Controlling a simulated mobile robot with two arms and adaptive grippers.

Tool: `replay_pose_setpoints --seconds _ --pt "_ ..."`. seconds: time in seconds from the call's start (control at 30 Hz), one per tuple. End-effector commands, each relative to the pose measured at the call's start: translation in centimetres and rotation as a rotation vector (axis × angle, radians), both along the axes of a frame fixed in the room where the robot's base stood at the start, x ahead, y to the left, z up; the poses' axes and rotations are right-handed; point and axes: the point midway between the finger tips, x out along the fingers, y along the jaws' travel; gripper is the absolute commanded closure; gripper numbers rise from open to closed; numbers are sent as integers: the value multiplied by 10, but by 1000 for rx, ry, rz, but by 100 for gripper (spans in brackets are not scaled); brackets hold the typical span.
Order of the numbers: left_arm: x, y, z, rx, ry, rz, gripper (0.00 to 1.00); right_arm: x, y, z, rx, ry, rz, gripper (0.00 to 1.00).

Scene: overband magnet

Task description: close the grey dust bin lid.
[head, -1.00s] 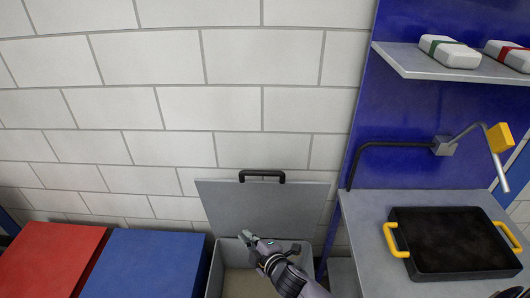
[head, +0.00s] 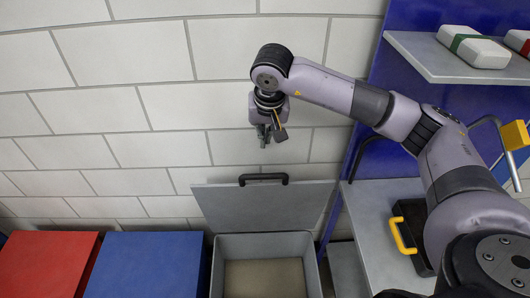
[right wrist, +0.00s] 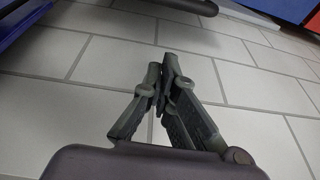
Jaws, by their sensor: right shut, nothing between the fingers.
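The grey dust bin (head: 215,270) stands open at the bottom centre of the head view. Its grey lid (head: 265,208) is raised at the back of the bin, tilted up towards the wall. A black handle (head: 264,179) is on the lid's upper edge. My right gripper (head: 266,139) hangs above the handle in the head view, pointing down, and looks apart from it. Its fingers are shut and empty; they also show together in the right wrist view (right wrist: 168,75). My left gripper is not in view.
A red lid (head: 45,262) and a blue lid (head: 145,265) lie left of the bin. A shelf (head: 445,60) with white boxes is above. The wall behind is white block.

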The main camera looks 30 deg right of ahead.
Motion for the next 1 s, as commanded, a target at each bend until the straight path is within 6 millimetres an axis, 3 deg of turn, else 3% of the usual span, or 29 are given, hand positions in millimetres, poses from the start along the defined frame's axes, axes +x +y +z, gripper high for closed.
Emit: replay_pose_setpoints --seconds 0.1,0.23,0.63,0.8,1.0 --pt "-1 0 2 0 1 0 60 1 -14 3 -55 -3 3 100" --pt "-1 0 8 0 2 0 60 5 -16 -11 -57 1 4 100" --pt "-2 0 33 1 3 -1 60 27 -26 -91 -53 1 3 100" --pt "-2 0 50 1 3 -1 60 2 -14 -85 -52 -2 6 100" --pt "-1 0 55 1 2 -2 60 -8 -9 -87 -51 -4 4 100"
